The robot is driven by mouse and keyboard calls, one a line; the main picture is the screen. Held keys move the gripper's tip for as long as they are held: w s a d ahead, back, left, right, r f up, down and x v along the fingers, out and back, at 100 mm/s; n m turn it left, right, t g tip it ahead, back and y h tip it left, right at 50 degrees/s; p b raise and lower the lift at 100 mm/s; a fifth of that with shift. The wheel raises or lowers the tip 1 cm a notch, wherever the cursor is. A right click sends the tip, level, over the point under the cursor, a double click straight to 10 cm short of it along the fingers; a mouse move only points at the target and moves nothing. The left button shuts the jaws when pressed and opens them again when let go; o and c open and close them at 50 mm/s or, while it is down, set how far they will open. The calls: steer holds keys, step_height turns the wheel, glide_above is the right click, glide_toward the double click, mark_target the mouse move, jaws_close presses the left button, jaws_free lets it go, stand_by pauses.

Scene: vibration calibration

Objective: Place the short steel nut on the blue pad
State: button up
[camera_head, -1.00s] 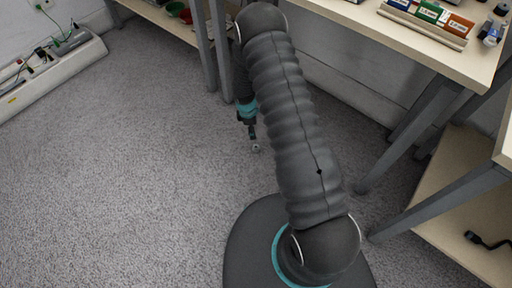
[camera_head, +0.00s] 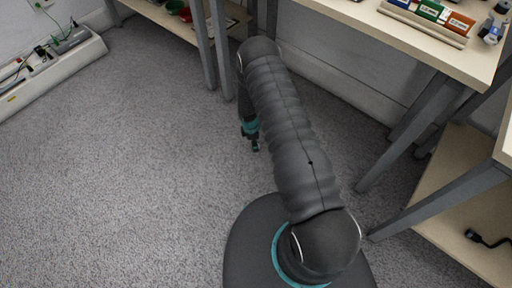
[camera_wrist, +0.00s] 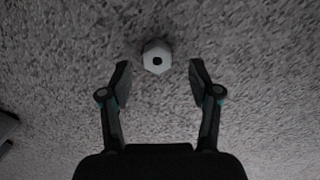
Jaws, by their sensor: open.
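A pale hexagonal steel nut with a dark centre hole (camera_wrist: 157,57) lies on the grey carpet in the wrist view. It sits just beyond the fingertips, between their lines. My gripper (camera_wrist: 159,84) is open and empty, its two dark fingers spread on either side. In the head view my gripper (camera_head: 255,147) points down low over the floor. The nut cannot be made out there. No blue pad can be made out in either view.
A workbench (camera_head: 448,52) with several small boxes stands at the right. A low shelf (camera_head: 170,20) with bowls is at the back. A white cable tray (camera_head: 40,75) lies along the left wall. Grey table legs (camera_head: 217,50) stand near my arm. The carpet at left is clear.

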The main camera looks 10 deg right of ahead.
steer(key=shift+w+d+f, duration=0.1)
steer(key=shift+f, duration=0.85)
steer(key=shift+w+d+f, duration=0.1)
steer(key=shift+f, duration=0.85)
steer(key=shift+c, duration=0.2)
jaws_close()
steer(key=shift+r, duration=0.1)
